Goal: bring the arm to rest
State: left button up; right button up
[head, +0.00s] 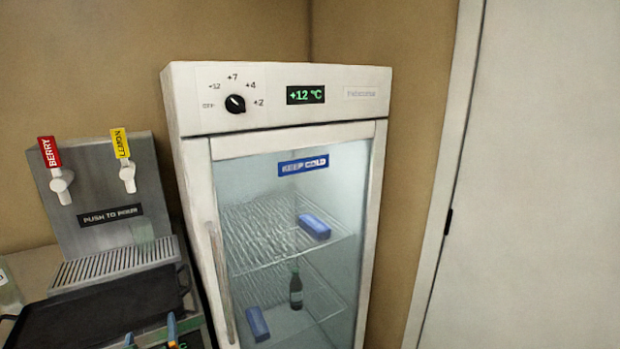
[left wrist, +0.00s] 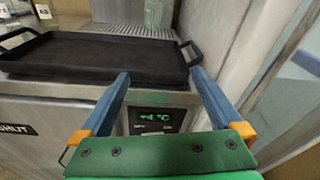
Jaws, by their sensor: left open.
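The black tray (left wrist: 95,58) lies beyond the fingertips. My right gripper is in neither view.
A glass-door fridge (head: 275,95) stands right of the drink dispenser (head: 105,190), its door shut and display at +12 °C. A black tray (head: 100,310) lies before the dispenser. Inside the fridge are a dark bottle (head: 296,290) and blue blocks (head: 314,226). A clear glass (left wrist: 153,14) stands behind the tray.

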pick_arm(q)
jog(key=s+d+f+n+g+h, duration=0.25)
jog(key=s+f+n, duration=0.2)
jog(key=f, duration=0.35)
jog(key=s+d+f+n+g+h, duration=0.1)
jog(key=s+d+f+n+g, duration=0.25)
jog(key=f, duration=0.55)
jog(key=s+d+f+n+h, duration=0.2)
jog(key=s+d+f+n, duration=0.1)
jog(key=s+f, duration=0.4)
jog(key=s+d+f+n+g, duration=0.2)
jog(key=s+f+n, duration=0.2)
jog(key=s, duration=0.5)
jog(key=s+d+f+n+g+h, duration=0.1)
jog(key=s+f+n, duration=0.4)
jog(key=s, duration=0.5)
jog(key=s+d+f+n+g+h, duration=0.1)
jog(key=s+d+f+n+g, duration=0.2)
jog(key=s, duration=0.6)
jog(key=f+n+g, duration=0.1)
jog(key=n, duration=0.1)
jog(key=shift+s+d+f+n+g, duration=0.2)
jog(key=shift+s+n+g, duration=0.1)
jog(key=shift+s, duration=0.1)
